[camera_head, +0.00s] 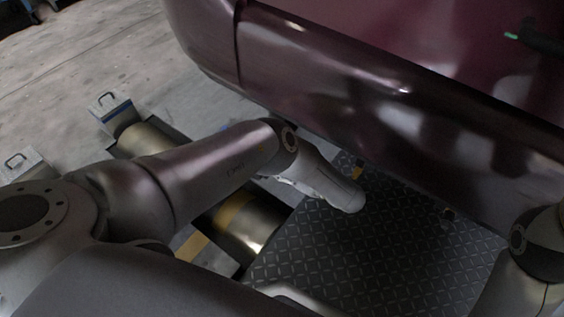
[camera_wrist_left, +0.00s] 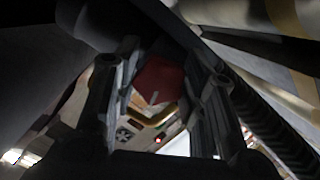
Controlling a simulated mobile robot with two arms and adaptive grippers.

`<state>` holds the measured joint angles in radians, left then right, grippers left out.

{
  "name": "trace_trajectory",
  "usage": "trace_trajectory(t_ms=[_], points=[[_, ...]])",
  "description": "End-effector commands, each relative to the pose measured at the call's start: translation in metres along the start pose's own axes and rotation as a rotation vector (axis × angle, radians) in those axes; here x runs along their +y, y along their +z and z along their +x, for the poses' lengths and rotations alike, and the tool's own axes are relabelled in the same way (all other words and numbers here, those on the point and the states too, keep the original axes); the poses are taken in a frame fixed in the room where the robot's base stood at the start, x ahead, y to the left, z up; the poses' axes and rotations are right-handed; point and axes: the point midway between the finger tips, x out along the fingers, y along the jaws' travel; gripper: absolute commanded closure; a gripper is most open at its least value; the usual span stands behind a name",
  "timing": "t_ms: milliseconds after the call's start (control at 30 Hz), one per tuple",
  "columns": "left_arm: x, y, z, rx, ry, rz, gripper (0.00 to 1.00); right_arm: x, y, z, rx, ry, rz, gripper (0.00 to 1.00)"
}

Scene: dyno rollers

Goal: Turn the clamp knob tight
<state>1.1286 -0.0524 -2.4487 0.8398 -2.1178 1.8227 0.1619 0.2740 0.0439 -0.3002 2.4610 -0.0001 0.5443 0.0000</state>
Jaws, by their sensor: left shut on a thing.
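The clamp knob (camera_wrist_left: 157,82) shows in the left wrist view as a dark red, angular piece with a pale line on its face. My left gripper (camera_wrist_left: 160,72) has one dark finger on each side of it and is shut on it. The exact finger contacts are in shadow. In the head view my left arm reaches under the side of the car, and its fingers and the knob are hidden there. My right gripper is in neither view; only part of my right arm shows at the lower right edge.
A dark maroon car body (camera_head: 350,75) overhangs the work area. Metal rollers (camera_head: 245,225) with yellow bands lie beside a dark diamond-plate floor panel (camera_head: 370,260). Grey blocks with handles (camera_head: 108,104) stand at left. A small red light (camera_wrist_left: 158,140) shows below the knob.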

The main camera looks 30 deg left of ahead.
Motion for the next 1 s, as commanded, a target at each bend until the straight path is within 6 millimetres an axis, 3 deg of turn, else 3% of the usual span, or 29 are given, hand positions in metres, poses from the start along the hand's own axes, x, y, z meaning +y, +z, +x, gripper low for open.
trace_trajectory(t_ms=[667, 700, 867, 1000], points=[[0.0037, -0.0009, 0.0012, 0.003, -0.002, 0.054, 0.85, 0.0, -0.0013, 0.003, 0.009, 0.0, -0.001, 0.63], [0.0037, -0.0009, 0.0012, 0.003, -0.002, 0.054, 0.57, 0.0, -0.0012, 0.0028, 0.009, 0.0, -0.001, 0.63], [0.0029, -0.0006, 0.0008, 0.002, -0.004, 0.055, 0.38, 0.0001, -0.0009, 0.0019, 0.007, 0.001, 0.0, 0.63], [0.0019, -0.0003, 0.0004, 0.001, -0.004, 0.057, 0.38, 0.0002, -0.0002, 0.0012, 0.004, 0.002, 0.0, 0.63]])
